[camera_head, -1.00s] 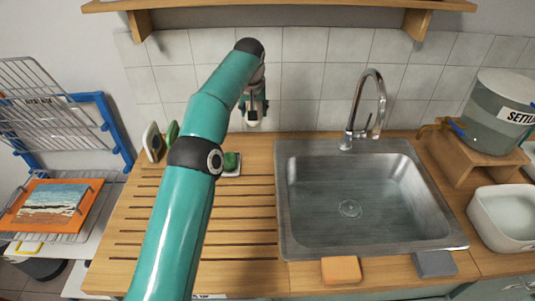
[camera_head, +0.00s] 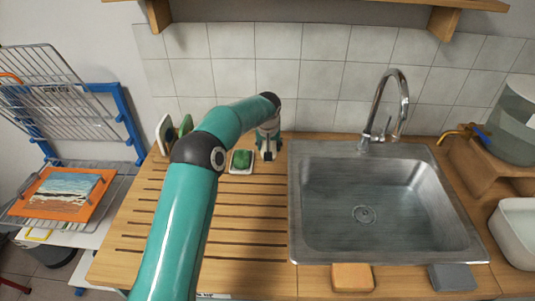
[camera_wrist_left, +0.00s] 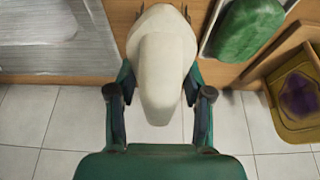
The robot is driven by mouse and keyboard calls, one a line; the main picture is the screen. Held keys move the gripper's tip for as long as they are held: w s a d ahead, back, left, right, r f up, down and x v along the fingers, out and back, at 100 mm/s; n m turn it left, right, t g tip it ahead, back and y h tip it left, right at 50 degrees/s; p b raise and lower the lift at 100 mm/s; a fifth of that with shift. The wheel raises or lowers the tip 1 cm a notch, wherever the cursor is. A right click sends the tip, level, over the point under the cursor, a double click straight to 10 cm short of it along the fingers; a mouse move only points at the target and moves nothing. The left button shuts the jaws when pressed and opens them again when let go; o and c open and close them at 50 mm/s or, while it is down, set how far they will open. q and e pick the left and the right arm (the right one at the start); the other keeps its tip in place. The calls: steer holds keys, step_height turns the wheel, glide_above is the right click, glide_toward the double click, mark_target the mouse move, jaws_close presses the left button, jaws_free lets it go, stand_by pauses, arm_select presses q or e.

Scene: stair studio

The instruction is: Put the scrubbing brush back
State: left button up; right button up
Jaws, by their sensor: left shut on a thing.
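The scrubbing brush, cream and rounded, fills the middle of the left wrist view (camera_wrist_left: 160,65). My left gripper (camera_head: 268,142) is shut on it, with one finger on each side. In the head view the gripper points down at the back of the wooden counter, between the green block's dish and the sink. Only a small pale part of the brush (camera_head: 268,155) shows there. My right gripper is not in view.
A green block (camera_head: 241,158) lies on a white dish just left of the gripper. Upright pieces (camera_head: 165,133) lean near the wall further left. The steel sink (camera_head: 300,215) and its tap (camera_head: 375,110) are to the right. The slatted counter in front is clear.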

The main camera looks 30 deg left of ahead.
arm_select(q)
step_height(320, 180, down, 4)
steer(key=shift+f+p, duration=0.1)
steer(key=shift+p, duration=0.35)
steer(key=shift+f, duration=0.15)
steer(key=o, duration=1.1)
steer(key=shift+s+r, duration=0.15)
steer(key=shift+r, duration=0.3)
steer(key=b+v, duration=0.3)
steer(key=v, duration=0.8)
steer(key=shift+s+d+r, duration=0.1)
steer(key=shift+d, duration=0.05)
